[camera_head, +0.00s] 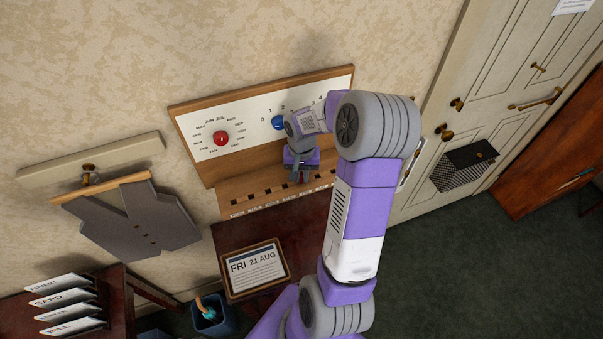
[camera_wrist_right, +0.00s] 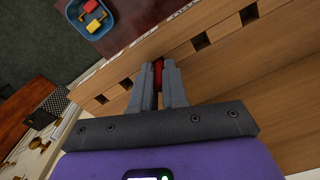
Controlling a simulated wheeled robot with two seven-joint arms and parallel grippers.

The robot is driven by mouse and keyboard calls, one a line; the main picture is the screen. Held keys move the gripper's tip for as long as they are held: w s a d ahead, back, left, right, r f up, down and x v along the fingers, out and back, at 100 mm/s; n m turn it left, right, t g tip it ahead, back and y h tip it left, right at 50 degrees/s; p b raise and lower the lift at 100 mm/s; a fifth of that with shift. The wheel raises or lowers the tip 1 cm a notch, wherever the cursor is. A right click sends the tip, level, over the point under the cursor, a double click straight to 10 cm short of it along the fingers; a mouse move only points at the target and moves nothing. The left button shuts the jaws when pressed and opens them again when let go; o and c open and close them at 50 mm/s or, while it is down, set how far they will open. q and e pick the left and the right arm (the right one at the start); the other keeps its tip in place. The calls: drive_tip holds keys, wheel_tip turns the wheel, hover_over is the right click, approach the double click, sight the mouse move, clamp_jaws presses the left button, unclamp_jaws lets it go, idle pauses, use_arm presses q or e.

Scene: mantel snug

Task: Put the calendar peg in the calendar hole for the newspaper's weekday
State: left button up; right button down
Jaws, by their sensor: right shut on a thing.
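The newspaper card (camera_head: 256,270), reading FRI 21 AUG, lies on the dark red table below the wall calendar. The calendar's wooden ledge (camera_head: 232,200) has a row of square holes with small labels, too small to read surely. My right gripper (camera_head: 302,178) is at this row, right of its middle. It is shut on the red peg, which shows between the fingertips in the right wrist view (camera_wrist_right: 158,74). My left gripper is not in view.
The calendar board has a red knob (camera_head: 221,138) and a blue knob (camera_head: 278,123) above the ledge. A grey vest (camera_head: 140,225) hangs at left, above labelled card slots (camera_head: 65,305). A blue tray with colored blocks (camera_wrist_right: 90,17) shows in the wrist view.

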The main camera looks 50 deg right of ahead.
drive_tip(key=shift+f, duration=0.1)
drive_tip(key=c, duration=1.1)
unclamp_jaws()
drive_tip(key=shift+c, duration=0.2)
drive_tip(key=shift+r, duration=0.2)
wheel_tip(320, 180, up, 12)
